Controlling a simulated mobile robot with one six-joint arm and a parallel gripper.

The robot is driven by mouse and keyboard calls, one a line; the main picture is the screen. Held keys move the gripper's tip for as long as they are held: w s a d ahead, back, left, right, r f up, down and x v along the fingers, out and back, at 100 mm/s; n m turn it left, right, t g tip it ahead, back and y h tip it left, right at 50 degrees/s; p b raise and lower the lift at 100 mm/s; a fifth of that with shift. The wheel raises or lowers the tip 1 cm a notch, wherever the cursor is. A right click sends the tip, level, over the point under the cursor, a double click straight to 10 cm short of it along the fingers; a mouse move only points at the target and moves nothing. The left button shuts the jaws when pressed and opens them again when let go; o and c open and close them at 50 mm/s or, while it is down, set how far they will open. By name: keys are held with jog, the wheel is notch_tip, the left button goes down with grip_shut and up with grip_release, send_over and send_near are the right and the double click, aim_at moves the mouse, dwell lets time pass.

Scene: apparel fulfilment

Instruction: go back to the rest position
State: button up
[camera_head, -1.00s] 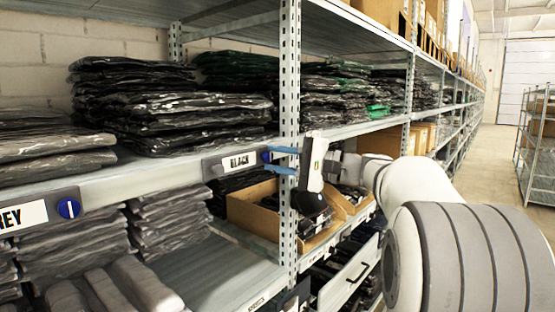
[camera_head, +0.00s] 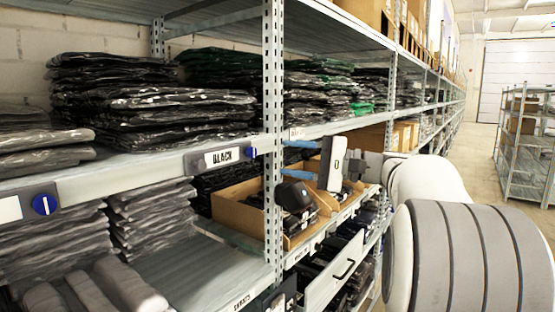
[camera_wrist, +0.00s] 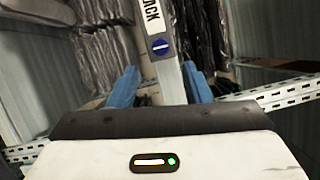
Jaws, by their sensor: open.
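My gripper (camera_head: 286,158) is open and empty, its two blue fingers pointing left beside the shelf's upright post (camera_head: 272,120). In the wrist view, the blue fingers of my gripper (camera_wrist: 161,84) stand apart on either side of a shelf edge with a blue round knob (camera_wrist: 160,46) and a label ending in "ACK". In the head view, the BLACK label (camera_head: 222,156) is left of the post, with its blue knob (camera_head: 251,153) beside it.
Black bagged garments (camera_head: 150,105) are stacked on the upper shelf. Grey garments (camera_head: 155,215) and a cardboard box (camera_head: 235,208) are below. A drawer (camera_head: 335,272) sits lower right. The aisle (camera_head: 485,150) is open on the right, with another rack (camera_head: 525,150) beyond.

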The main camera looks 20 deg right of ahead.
jog(key=shift+s+d, duration=0.1)
jog(key=shift+d, duration=0.1)
dwell(0.3)
jog(key=s+a+f+n+g+h, duration=0.1)
jog(key=s+a+f+g+h, duration=0.35)
jog(key=f, duration=0.55)
jog(key=s+a+f+n+g+h, duration=0.1)
jog(key=s+a+f+g+h, duration=0.15)
jog(key=s+a+f, duration=0.5)
jog(key=s+d+f+n+h, duration=0.2)
jog(key=s+f+n+h, duration=0.1)
jog(key=s+f, duration=0.3)
jog(key=s+d+f+n+h+p, duration=0.1)
jog(key=s+f+n+h, duration=0.2)
jog(key=f, duration=0.6)
jog(key=s+h, duration=0.2)
jog(key=h, duration=0.1)
jog(key=shift+s+d, duration=0.35)
jog(key=shift+s, duration=0.05)
